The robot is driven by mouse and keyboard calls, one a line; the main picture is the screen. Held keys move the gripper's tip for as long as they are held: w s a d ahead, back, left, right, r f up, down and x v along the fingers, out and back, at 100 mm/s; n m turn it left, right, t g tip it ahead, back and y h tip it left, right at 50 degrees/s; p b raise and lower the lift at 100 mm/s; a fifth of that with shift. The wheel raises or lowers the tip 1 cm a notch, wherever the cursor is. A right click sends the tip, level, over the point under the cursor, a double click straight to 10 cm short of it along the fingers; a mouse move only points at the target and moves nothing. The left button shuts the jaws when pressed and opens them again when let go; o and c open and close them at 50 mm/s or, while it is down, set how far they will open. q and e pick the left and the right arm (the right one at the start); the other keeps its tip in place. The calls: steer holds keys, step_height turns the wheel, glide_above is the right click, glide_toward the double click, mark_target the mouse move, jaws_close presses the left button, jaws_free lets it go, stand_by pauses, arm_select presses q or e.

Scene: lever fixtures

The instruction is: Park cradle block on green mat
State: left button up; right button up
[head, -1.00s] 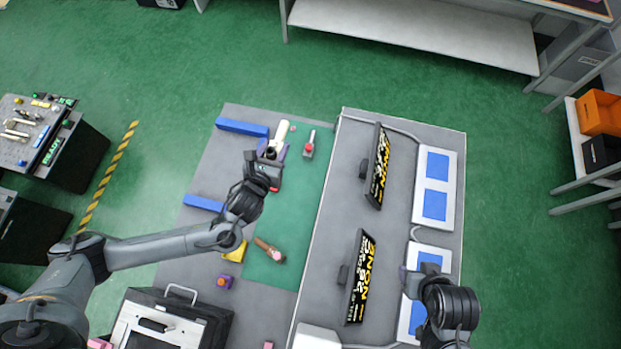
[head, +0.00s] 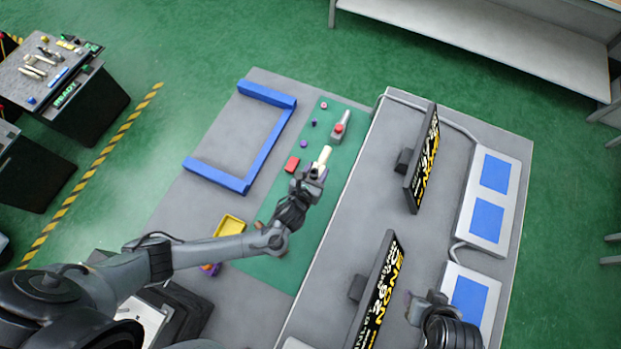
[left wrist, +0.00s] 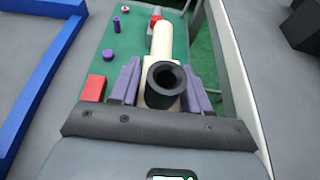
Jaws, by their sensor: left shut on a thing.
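My left gripper (head: 314,178) is shut on a cream block with a cylinder (head: 323,158), which I take for the cradle block. In the left wrist view the cream piece (left wrist: 161,40) has a black round open end facing the camera, with purple jaw parts (left wrist: 160,88) on both sides. It is over the green mat (head: 345,153), near the mat's right edge. I cannot tell whether it touches the mat. My right gripper (head: 418,302) is low at the right, near the screens; its jaws are unclear.
A red block (head: 292,164), small purple knobs (head: 304,143) and a grey fixture with a red top (head: 340,128) stand on the mat. A blue frame (head: 240,185) lies left, empty inside. A yellow tray (head: 229,226) is nearer. Two black screens (head: 424,160) stand right.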

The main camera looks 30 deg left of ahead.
arm_select(q)
step_height(320, 180, down, 7)
steer(key=shift+b, duration=1.15)
arm_select(e)
step_height(320, 180, down, 3)
steer(key=shift+r, duration=0.1)
arm_select(q)
step_height(320, 180, down, 3)
steer(key=shift+r+b, duration=0.15)
steer(key=shift+b, duration=0.5)
arm_select(e)
steer(key=shift+a+f, duration=0.15)
steer(key=shift+f, duration=0.45)
arm_select(q)
steer(key=shift+f, duration=0.5)
arm_select(e)
steer(key=shift+f, duration=0.15)
steer(key=shift+f, duration=0.1)
arm_select(q)
steer(key=shift+f, duration=0.2)
steer(key=o, duration=1.1)
steer(key=shift+o, duration=0.2)
steer(key=shift+r, duration=0.15)
